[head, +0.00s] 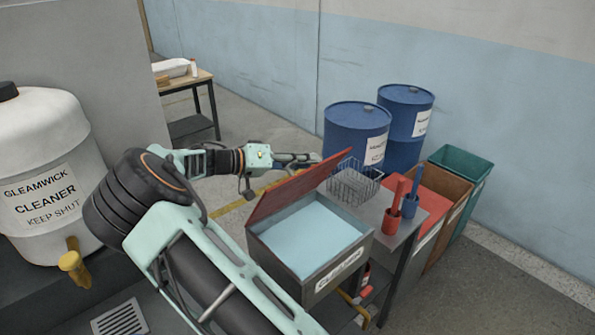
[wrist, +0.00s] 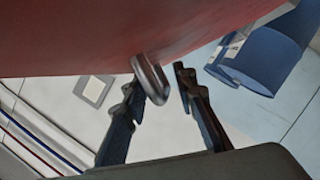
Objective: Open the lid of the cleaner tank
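The handle is at the left finger, with a gap to the right finger. My gripper also shows there (wrist: 165,82), its fingers apart.
A wire basket (head: 354,187) and red and blue brushes in holders (head: 392,220) stand right of the tank. Blue drums (head: 355,130) and coloured bins (head: 462,160) are behind. A white container (head: 40,150) marked cleaner, keep shut, is at left.

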